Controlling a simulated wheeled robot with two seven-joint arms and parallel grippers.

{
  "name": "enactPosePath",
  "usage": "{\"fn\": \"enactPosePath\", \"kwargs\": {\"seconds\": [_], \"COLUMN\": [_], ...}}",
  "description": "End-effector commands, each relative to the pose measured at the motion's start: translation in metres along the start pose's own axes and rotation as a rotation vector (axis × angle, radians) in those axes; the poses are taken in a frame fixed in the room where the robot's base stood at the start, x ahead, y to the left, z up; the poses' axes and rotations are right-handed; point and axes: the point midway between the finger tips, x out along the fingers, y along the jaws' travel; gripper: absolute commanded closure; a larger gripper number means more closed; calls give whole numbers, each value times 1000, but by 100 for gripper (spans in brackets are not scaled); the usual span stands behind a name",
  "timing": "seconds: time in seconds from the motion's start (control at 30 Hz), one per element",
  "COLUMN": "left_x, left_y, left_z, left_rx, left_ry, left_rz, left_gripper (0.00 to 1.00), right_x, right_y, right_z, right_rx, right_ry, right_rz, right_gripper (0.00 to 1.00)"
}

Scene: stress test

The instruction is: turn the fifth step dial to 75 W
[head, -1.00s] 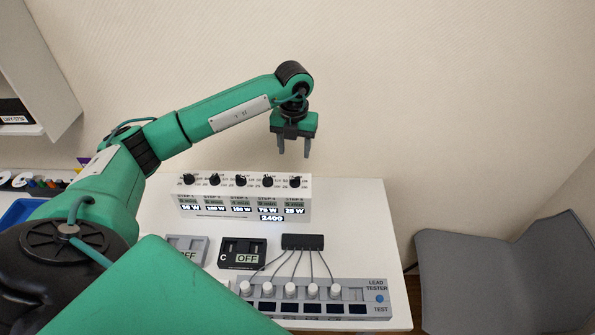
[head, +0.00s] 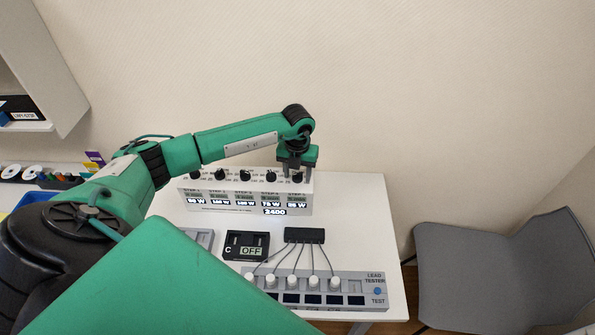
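The white step box (head: 225,206) stands on the table with a row of black dials along its top. The fifth step dial (head: 297,178) is the rightmost one. The small readout under it (head: 296,205) appears to show 25 W, though the digits are blurred. The fourth readout (head: 271,204) shows about 75 W. My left gripper (head: 297,173) points down over the fifth dial, with its two fingers apart, one on each side of the knob. Whether the fingers touch the knob cannot be told. My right gripper is not in view.
In front of the box are a black unit marked C reading OFF (head: 246,246), a black cable block (head: 304,235) and the lead tester (head: 364,299) with white plugs. A grey chair (head: 492,262) stands right of the table (head: 362,207). The table right of the box is clear.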

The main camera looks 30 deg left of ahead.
Motion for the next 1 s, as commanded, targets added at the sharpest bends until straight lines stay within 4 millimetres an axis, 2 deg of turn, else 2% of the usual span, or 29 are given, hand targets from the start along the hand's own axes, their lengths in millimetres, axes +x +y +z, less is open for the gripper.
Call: {"fn": "enactPosePath", "kwargs": {"seconds": [0.03,0.2,0.57,0.77,1.0], "left_x": [0,0,2,4,5], "left_y": [0,0,0,0,0], "left_z": [0,0,0,1,1], "left_rx": [0,0,50,168,383], "left_ry": [0,0,-1,-3,-5], "left_rz": [0,0,0,0,0], "left_gripper": [60,94,93,93,93], "right_x": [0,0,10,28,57], "right_y": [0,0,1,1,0], "right_z": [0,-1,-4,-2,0], "right_rx": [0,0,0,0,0], "right_ry": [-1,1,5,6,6], "right_rz": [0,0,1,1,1], "right_gripper": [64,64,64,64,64]}}
